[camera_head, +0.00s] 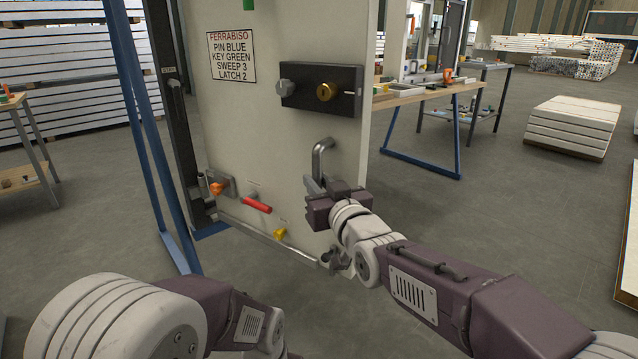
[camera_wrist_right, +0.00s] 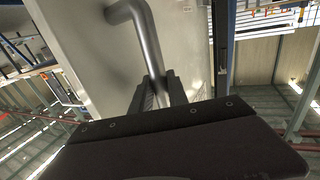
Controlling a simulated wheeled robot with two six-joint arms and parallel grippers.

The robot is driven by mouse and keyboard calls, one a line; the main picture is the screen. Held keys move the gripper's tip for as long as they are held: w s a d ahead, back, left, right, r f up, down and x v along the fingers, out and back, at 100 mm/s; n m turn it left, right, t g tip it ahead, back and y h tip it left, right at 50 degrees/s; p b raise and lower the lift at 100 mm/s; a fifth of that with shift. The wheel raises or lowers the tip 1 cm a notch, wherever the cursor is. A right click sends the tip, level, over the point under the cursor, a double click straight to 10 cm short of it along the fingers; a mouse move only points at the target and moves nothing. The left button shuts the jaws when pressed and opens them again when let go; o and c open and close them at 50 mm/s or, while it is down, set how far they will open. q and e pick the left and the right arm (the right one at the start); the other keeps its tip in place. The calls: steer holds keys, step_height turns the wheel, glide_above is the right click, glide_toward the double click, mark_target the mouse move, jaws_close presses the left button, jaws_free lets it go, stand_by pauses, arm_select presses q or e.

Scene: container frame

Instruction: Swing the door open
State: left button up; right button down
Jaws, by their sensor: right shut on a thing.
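The door (camera_head: 285,130) is a pale panel standing upright in the middle of the head view. Its grey metal pull handle (camera_head: 320,155) is low on the right part of the panel. My right gripper (camera_head: 316,187) is shut on the lower part of the handle. In the right wrist view, the handle (camera_wrist_right: 146,40) runs down between the two fingers of the gripper (camera_wrist_right: 158,92). A black lock plate (camera_head: 305,88) with a brass cylinder and a grey knob sits above the handle. My left arm shows at the bottom left, but its gripper is out of view.
A blue frame post (camera_head: 140,130) and a dark upright (camera_head: 178,110) stand left of the panel. An orange knob (camera_head: 216,188), red lever (camera_head: 257,205) and yellow knob (camera_head: 279,233) are low on the door. A workbench (camera_head: 425,95) stands behind right; open floor lies right.

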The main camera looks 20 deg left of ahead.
steer(key=shift+s+a+r, duration=0.1)
steer(key=shift+s, duration=0.1)
stand_by(0.3)
steer(key=c, duration=1.3)
jaws_free()
steer(key=shift+a, duration=0.1)
steer(key=p+v, duration=0.2)
steer(key=v, duration=0.7)
steer(key=shift+p, duration=0.4)
